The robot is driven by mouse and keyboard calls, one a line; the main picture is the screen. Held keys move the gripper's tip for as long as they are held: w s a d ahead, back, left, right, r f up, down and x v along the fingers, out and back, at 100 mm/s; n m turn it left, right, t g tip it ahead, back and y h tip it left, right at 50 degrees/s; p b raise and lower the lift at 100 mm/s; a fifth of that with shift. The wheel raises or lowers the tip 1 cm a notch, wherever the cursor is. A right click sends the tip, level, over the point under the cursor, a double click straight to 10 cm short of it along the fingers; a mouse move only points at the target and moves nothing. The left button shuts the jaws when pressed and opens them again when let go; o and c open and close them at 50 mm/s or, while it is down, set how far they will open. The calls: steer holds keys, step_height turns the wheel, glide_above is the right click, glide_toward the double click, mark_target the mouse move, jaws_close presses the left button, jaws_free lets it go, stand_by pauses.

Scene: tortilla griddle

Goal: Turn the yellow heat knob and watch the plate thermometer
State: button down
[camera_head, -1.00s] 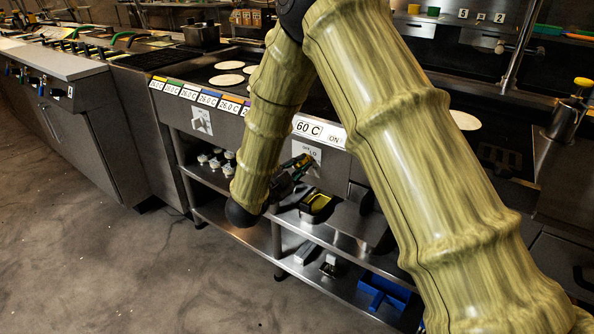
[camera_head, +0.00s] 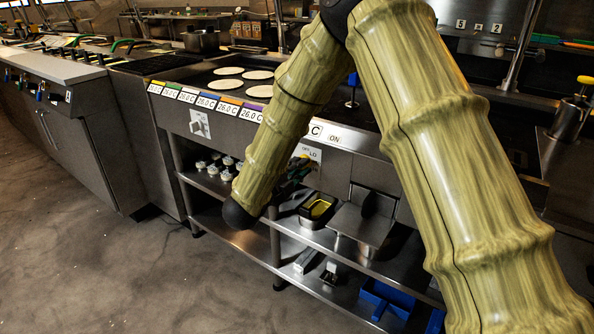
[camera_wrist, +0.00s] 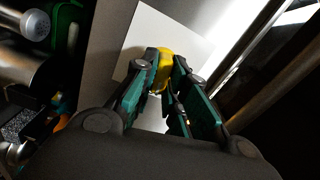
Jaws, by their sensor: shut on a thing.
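The yellow heat knob (camera_wrist: 164,64) shows in the wrist view between the fingertips of my gripper (camera_wrist: 167,74), against a white plate on the front panel. My gripper is shut on it. Coloured temperature labels (camera_head: 207,101) run along the griddle's front edge; several read 26.0 C. The larger display (camera_head: 318,131) shows "C (ON)"; my arm hides its number.
Several tortillas (camera_head: 228,84) lie on the griddle top. Below, a dark tray with yellow inside (camera_head: 319,207) and a steel stand (camera_head: 362,222) sit on the shelf. Blue bins (camera_head: 384,299) are lower. Another knob (camera_head: 199,123) is at left. The floor at left is clear.

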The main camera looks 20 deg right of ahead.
steer(key=shift+s+f, duration=0.1)
steer(key=shift+f, duration=0.05)
steer(key=c, duration=1.4)
jaws_free()
steer(key=shift+d, duration=0.15)
steer(key=shift+c, duration=0.2)
steer(key=v, duration=1.2)
